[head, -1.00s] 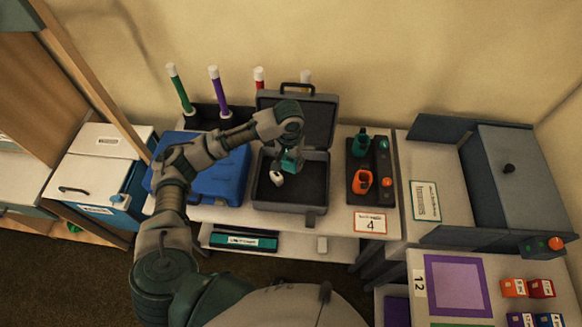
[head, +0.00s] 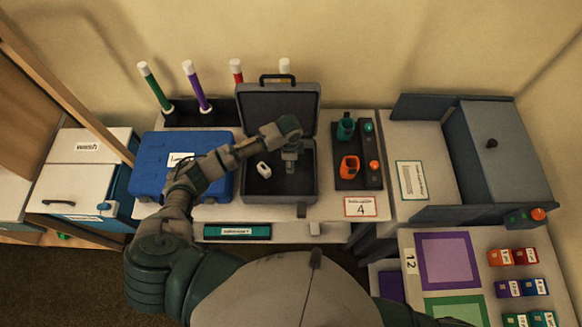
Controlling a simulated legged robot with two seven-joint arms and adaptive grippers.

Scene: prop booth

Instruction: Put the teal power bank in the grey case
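The open grey case (head: 251,198) stands on the table with its lid raised at the back. My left gripper (head: 290,167) points down inside the case, toward its right side. Its fingers are small and dark here, and I cannot tell whether they are open or shut. I cannot make out a teal power bank in or under it. A small white rounded object (head: 263,169) lies in the case left of the gripper. A teal upright device (head: 345,127) sits in a dark dock right of the case. My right gripper is not in view.
The dock (head: 344,183) also holds an orange device (head: 349,167). A blue box (head: 155,165) stands left of the case, and a rack of coloured tubes (head: 217,118) behind it. A labelled teal item (head: 238,231) lies on the shelf below. A grey cabinet (head: 500,155) stands at right.

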